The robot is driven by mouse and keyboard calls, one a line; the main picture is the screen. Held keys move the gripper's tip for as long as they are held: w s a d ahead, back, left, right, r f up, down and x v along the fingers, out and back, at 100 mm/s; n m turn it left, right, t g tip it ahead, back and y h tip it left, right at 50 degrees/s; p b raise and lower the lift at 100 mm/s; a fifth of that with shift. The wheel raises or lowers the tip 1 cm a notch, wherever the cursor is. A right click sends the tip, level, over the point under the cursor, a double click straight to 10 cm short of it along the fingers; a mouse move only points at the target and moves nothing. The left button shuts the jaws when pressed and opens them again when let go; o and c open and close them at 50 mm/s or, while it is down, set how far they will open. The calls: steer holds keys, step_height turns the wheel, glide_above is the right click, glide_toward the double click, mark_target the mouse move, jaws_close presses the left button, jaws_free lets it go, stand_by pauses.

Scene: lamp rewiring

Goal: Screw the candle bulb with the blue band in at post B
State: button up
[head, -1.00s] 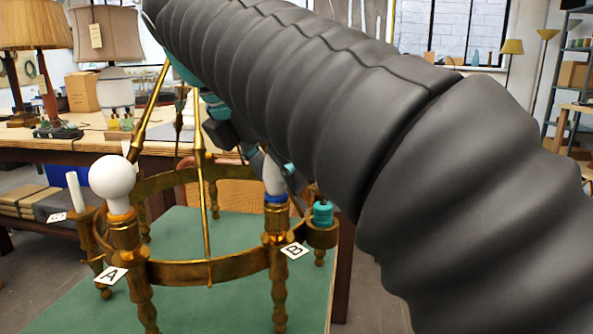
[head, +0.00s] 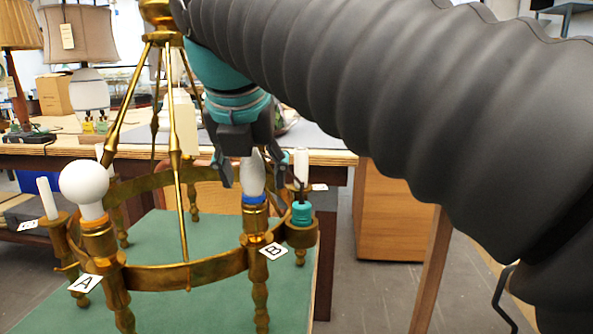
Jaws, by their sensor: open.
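The candle bulb (head: 254,173) with the blue band (head: 256,199) stands upright at post B (head: 257,225), beside the card marked B (head: 273,250). The band sits right at the top of the brass socket, and any thread below it is hidden. My gripper (head: 252,180) points down over the bulb with its fingers open on either side of it. I cannot tell whether a finger touches the glass. The brass chandelier ring (head: 190,274) carries the posts.
A white globe bulb (head: 84,184) stands at post A (head: 101,240). A white candle sleeve (head: 47,198) is at the left. A teal piece (head: 302,213) sits in a cup just right of post B. Slanting brass rods (head: 176,160) rise close to my gripper.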

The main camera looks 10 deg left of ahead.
steer(key=shift+c, duration=0.2)
jaws_close()
steer(key=m+h, duration=0.1)
steer(key=m, duration=0.1)
steer(key=m+h, duration=0.1)
steer(key=m, duration=0.2)
steer(key=shift+a+h, duration=0.1)
steer(key=shift+h, duration=0.3)
steer(key=m+h, duration=0.1)
steer(key=m, duration=0.2)
steer(key=shift+g, duration=0.3)
steer(key=shift+o, duration=0.2)
jaws_free()
